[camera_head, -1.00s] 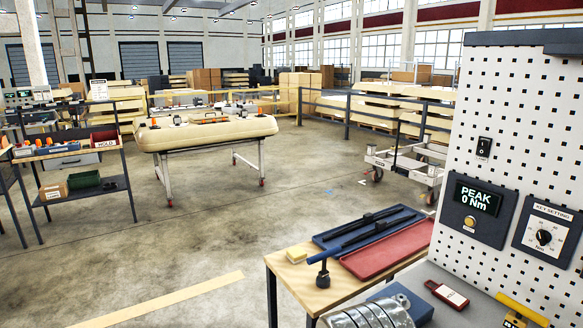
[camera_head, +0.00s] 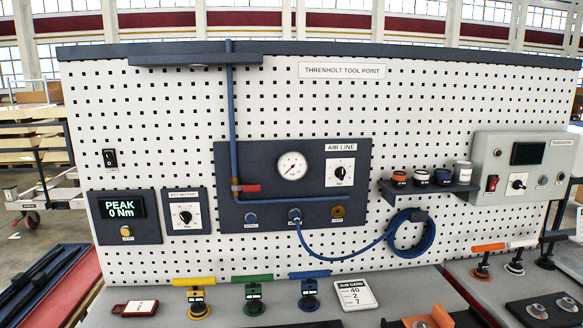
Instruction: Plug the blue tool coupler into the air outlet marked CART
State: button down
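A blue hose (camera_head: 345,258) runs from the middle outlet (camera_head: 295,214) of the dark air line panel (camera_head: 270,165) to a blue coil (camera_head: 409,250) hung at the right. A dark fitting (camera_head: 418,215) shows at the top of the coil; I cannot tell whether it is the tool coupler. A blue-ringed fitting sits at the middle outlet. The left outlet (camera_head: 251,218) is bluish and the right outlet (camera_head: 338,212) is brass-coloured; no hose shows at either. The small outlet labels are too small to read, so I cannot tell which is CART. My gripper is not in view.
Yellow, green and blue-handled tools (camera_head: 252,296) stand on the bench below the panel, beside a job card (camera_head: 353,294). A shelf with several small pots (camera_head: 422,178) and a grey controller box (camera_head: 522,170) are at the right. A red valve lever (camera_head: 247,188) sits left of the gauge (camera_head: 292,166).

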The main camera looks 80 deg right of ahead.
aim_at(295, 216)
jog(key=z, duration=0.05)
jog(key=k, duration=0.55)
jog(key=z, duration=3.8)
